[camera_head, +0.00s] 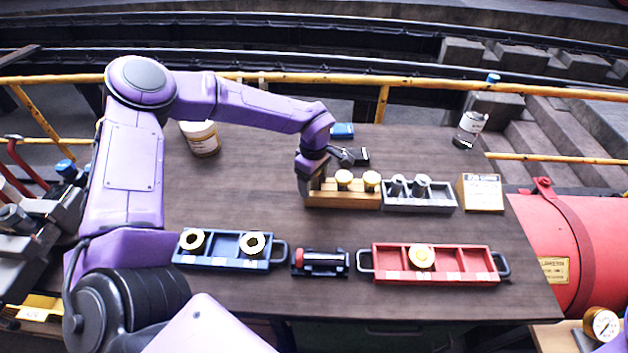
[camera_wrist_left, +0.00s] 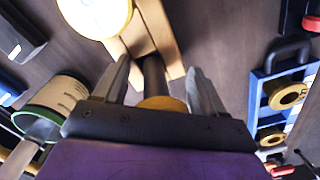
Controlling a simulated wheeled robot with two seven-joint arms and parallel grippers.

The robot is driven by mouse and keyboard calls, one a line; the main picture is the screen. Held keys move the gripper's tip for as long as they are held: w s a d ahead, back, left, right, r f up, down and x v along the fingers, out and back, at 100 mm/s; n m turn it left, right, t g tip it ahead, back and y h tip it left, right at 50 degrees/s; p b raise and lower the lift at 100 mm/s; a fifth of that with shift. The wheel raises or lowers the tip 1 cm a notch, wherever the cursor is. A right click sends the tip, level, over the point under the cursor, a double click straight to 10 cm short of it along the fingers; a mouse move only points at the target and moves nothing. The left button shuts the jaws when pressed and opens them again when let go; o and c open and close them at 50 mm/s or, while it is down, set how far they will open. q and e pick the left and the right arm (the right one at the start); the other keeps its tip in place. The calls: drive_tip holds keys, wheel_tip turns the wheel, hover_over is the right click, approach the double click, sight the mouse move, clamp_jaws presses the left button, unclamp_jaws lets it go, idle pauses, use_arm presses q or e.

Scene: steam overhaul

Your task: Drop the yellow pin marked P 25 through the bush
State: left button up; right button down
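My left gripper (camera_head: 312,182) is at the left end of the yellow pin rack (camera_head: 343,201). In the left wrist view its fingers (camera_wrist_left: 160,85) stand apart, with a yellow-headed pin (camera_wrist_left: 160,103) and its dark shaft between them; gaps show beside the shaft. Two more yellow-headed pins, one at the middle (camera_head: 343,178) and one at the right (camera_head: 372,180), stand in the rack. No P 25 marking is readable. Ring-shaped bushes sit in the blue tray, left (camera_head: 191,240) and right (camera_head: 253,243); another yellow ringed part (camera_head: 421,256) sits in the red tray. My right gripper is not in view.
A grey rack (camera_head: 430,203) with grey pins adjoins the yellow one, beside a sign (camera_head: 481,194). The blue tray (camera_head: 222,258) and red tray (camera_head: 455,276) flank a small dark device (camera_head: 320,263) at the front. A jar (camera_head: 203,140) stands back left. The table centre left is clear.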

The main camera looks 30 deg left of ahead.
use_arm(q)
drive_tip(key=shift+w+a+f, duration=0.15)
drive_tip(key=shift+w+f, duration=0.2)
drive_tip(key=shift+w, duration=0.15)
drive_tip(key=shift+r, duration=0.1)
drive_tip(key=shift+s+d+r, duration=0.2)
drive_tip(key=shift+s+r, duration=0.05)
drive_tip(key=shift+r, duration=0.1)
drive_tip(key=shift+w+a, duration=0.15)
drive_tip(key=shift+w, duration=0.1)
drive_tip(key=shift+w+r, duration=0.15)
drive_tip(key=shift+r, duration=0.15)
wheel_tip(320, 180, up, 11)
drive_tip(key=shift+r+b, duration=0.2)
drive_tip(key=shift+b, duration=0.8)
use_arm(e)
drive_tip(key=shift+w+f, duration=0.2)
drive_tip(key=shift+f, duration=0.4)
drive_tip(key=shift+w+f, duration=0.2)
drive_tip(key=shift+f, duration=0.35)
